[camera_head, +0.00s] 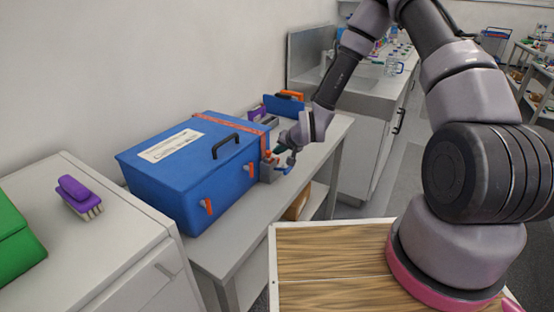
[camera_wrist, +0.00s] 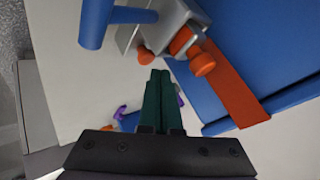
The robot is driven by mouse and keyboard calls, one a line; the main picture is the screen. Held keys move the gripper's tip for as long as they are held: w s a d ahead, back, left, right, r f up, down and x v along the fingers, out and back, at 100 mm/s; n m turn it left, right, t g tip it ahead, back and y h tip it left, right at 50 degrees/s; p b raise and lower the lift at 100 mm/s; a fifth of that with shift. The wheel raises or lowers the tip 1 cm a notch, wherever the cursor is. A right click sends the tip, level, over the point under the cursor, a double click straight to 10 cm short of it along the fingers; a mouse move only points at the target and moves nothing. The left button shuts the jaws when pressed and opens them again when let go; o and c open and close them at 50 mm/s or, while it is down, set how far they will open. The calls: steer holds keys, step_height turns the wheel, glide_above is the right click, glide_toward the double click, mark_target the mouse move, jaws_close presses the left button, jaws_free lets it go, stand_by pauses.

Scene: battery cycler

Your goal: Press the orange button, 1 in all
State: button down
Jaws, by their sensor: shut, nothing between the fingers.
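A small grey device (camera_head: 266,172) stands against the right end of the blue box, with an orange part (camera_head: 268,156) on top. In the wrist view the grey device (camera_wrist: 172,14) carries several orange round parts: a larger knob-like one (camera_wrist: 203,65) on the right and a smaller one (camera_wrist: 145,55) on the left. I cannot tell for certain which is the button. My gripper (camera_head: 279,149) is close beside the device. In the wrist view its dark green fingers (camera_wrist: 160,72) are shut and empty, their tips just below and between these orange parts, apparently not touching them.
A blue bar (camera_wrist: 97,22) juts from the device. Purple and orange items (camera_head: 265,112) lie behind. A purple brush (camera_head: 78,195) lies on the left cabinet. The bench is clear right of the device.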

steer(key=shift+f, duration=0.4)
steer(key=shift+f, duration=0.5)
stand_by(0.6)
steer(key=shift+r, duration=0.95)
steer(key=shift+r, duration=2.5)
